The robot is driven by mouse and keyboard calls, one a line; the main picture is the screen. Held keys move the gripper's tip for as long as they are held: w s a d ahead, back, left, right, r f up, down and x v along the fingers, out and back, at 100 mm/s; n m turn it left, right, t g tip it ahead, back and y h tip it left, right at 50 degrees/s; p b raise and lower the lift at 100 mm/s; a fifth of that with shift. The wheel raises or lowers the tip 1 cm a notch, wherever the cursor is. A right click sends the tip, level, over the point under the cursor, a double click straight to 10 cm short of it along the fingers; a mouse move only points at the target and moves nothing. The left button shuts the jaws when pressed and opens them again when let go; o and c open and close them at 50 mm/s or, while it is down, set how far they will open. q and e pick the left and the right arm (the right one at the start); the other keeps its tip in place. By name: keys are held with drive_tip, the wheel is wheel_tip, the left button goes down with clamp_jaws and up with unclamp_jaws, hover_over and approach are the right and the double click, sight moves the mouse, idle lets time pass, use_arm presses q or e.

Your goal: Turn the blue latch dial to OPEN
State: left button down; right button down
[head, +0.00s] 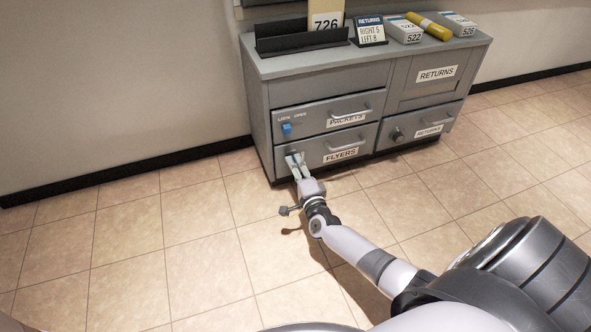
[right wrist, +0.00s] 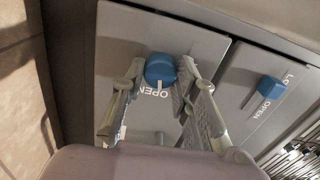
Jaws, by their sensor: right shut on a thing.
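The blue latch dial (right wrist: 160,69) on the flyers drawer shows in the right wrist view between my right gripper's (right wrist: 162,62) two fingers, which are shut on it. A thin pale mark on the dial lies beside the word OPEN. The rest of its label is hidden. In the head view my right gripper (head: 294,158) reaches the upper left of the flyers drawer (head: 358,140) and hides this dial. A second blue dial (head: 287,128) is on the packets drawer above, under the words LOCK and OPEN; it also shows at the right in the wrist view (right wrist: 271,86). My left gripper is not in view.
The grey cabinet (head: 310,78) has bar handles on its drawers and a dark knob (head: 397,135) at the lower right. A black tray (head: 300,40), a returns sign (head: 371,31) and several parcels stand on top. The tiled floor (head: 140,240) to the left is clear.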

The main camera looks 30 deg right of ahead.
drive_tip(key=shift+f+m+b, duration=0.1)
drive_tip(key=shift+m+b, duration=0.25)
drive_tip(key=shift+m, duration=0.95)
drive_tip(key=c, duration=1.2)
unclamp_jaws()
drive_tip(key=shift+c, duration=0.2)
drive_tip(key=v, duration=0.7)
drive_tip(key=shift+s, duration=0.25)
drive_tip(key=shift+a, duration=0.1)
